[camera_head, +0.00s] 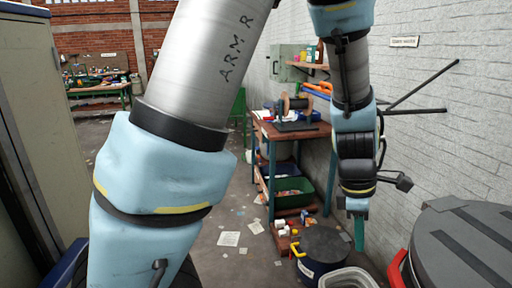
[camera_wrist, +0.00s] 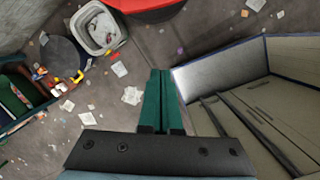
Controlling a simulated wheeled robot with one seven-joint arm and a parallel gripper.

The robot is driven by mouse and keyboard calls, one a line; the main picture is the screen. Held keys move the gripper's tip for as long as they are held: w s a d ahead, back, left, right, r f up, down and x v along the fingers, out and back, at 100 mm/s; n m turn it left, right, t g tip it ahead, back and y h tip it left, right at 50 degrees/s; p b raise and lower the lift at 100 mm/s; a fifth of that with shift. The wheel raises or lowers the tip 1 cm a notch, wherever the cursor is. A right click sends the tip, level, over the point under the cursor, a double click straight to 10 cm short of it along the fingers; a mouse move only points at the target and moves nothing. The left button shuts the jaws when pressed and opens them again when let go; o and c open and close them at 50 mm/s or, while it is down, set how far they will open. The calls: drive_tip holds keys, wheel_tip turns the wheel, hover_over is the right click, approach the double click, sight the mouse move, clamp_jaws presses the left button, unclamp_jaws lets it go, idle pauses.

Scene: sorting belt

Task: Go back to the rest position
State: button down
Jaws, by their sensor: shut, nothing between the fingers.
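My gripper (camera_head: 359,232) hangs pointing down on the right side of the head view, on my folded light blue and grey arm. Its green fingers are together with nothing between them. In the wrist view my gripper (camera_wrist: 160,100) shows as two green fingers side by side above the floor. It touches no object in either view.
A grey-topped drum (camera_head: 465,240) stands at the lower right, close to my gripper. A dark lidded bin (camera_head: 322,245) and a white bin (camera_head: 348,278) stand below it. A wooden workbench (camera_head: 290,132) is behind, along the white brick wall. Paper litters the floor.

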drive_tip(key=w+a+r+m, duration=0.1)
drive_tip(key=w+a+m, duration=0.2)
drive_tip(key=a, duration=0.7)
drive_tip(key=w+a+r+m+t+y, duration=0.1)
drive_tip(key=w+a+m, duration=0.2)
drive_tip(key=a+m, duration=0.3)
drive_tip(key=w+a+m+t+y+b, duration=0.1)
drive_tip(key=w+a+m, duration=0.2)
drive_tip(key=a, duration=1.2)
drive_tip(key=shift+a+r+m, duration=0.15)
drive_tip(key=shift+r+m, duration=0.25)
drive_tip(key=shift+m, duration=0.3)
